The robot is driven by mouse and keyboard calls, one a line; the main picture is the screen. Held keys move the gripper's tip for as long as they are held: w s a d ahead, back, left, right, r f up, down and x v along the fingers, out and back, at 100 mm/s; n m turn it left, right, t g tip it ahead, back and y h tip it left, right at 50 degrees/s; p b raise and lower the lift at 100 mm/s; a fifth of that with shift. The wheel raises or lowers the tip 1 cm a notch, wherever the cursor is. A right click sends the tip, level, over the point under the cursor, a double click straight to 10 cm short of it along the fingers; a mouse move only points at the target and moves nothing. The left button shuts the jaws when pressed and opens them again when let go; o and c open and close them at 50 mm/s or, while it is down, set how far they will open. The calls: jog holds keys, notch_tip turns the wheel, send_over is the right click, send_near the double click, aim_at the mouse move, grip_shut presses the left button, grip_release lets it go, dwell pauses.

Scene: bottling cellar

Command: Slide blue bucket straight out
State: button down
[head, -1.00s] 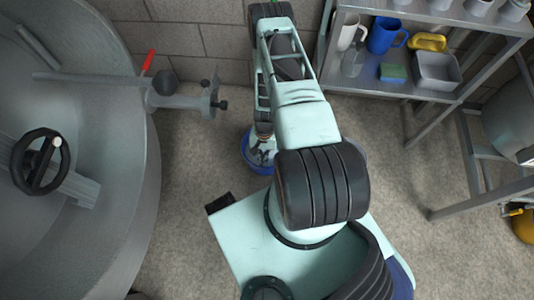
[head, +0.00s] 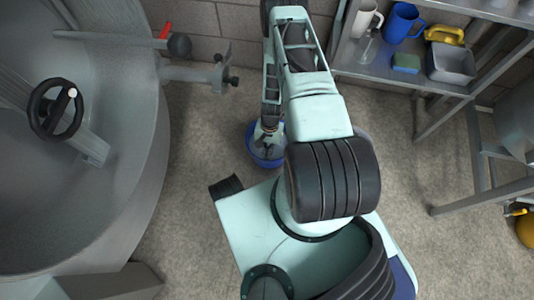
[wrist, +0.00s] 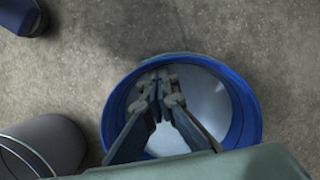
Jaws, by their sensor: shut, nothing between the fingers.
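The blue bucket (head: 265,161) stands on the floor beyond my base in the head view, partly covered by my arm. In the wrist view the blue bucket (wrist: 252,112) shows from above, with a blue rim and a pale grey inside. My gripper (wrist: 160,80) is shut and empty. Its fingers lie over the bucket's opening, with the tips close to the far rim. I cannot tell whether they touch the wall. In the head view my gripper (head: 267,143) shows small at the bucket.
A large steel tank (head: 140,190) with a valve (head: 200,73) stands at left. A metal rack (head: 445,88) at right holds a blue jug (head: 402,23), a sponge (head: 406,63) and a grey tub (head: 452,64). A brick wall (head: 235,30) is behind. Floor right of the bucket is clear.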

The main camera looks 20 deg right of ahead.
jog(key=v, duration=1.2)
